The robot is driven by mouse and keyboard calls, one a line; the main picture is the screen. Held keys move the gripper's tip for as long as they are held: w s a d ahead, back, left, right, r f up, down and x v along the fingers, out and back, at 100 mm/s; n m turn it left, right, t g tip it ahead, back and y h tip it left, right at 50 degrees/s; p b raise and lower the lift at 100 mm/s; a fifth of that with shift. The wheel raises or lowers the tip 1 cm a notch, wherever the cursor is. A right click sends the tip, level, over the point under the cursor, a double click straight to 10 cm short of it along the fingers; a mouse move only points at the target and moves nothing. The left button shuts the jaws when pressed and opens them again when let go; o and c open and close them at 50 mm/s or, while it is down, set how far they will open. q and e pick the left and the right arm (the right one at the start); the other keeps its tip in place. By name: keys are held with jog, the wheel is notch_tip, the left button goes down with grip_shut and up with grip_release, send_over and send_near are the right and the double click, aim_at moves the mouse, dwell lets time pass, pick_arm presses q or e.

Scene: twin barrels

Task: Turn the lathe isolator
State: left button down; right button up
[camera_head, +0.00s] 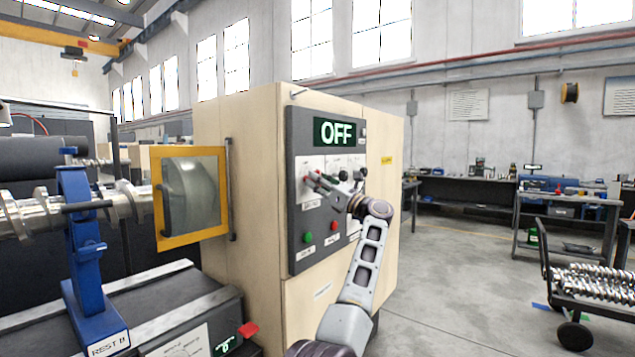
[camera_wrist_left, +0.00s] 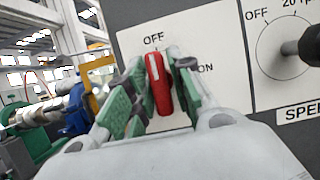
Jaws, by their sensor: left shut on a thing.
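The lathe isolator is a red handle (camera_wrist_left: 159,88) on the grey control panel (camera_head: 297,240). In the left wrist view it stands nearly upright, its top leaning slightly left toward the OFF label; the ON label is to its right. My left gripper (camera_head: 319,182) is at the panel's left switch plate, its green-padded fingers (camera_wrist_left: 156,76) on both sides of the handle and shut on it. In the head view the gripper hides most of the handle. The display (camera_head: 337,132) above reads OFF. My right gripper is in no view.
A black speed knob (camera_wrist_left: 311,46) is right of the isolator. A green button (camera_head: 308,238) and a red button (camera_head: 334,225) are below. The yellow-framed guard (camera_head: 191,240) and blue rest (camera_head: 78,230) are left. Open floor lies right, before a loaded cart (camera_head: 590,285).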

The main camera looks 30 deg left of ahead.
pick_arm(q)
jog(key=c, duration=1.4)
grip_release()
jog(key=shift+c, duration=0.2)
jog(key=v, duration=1.2)
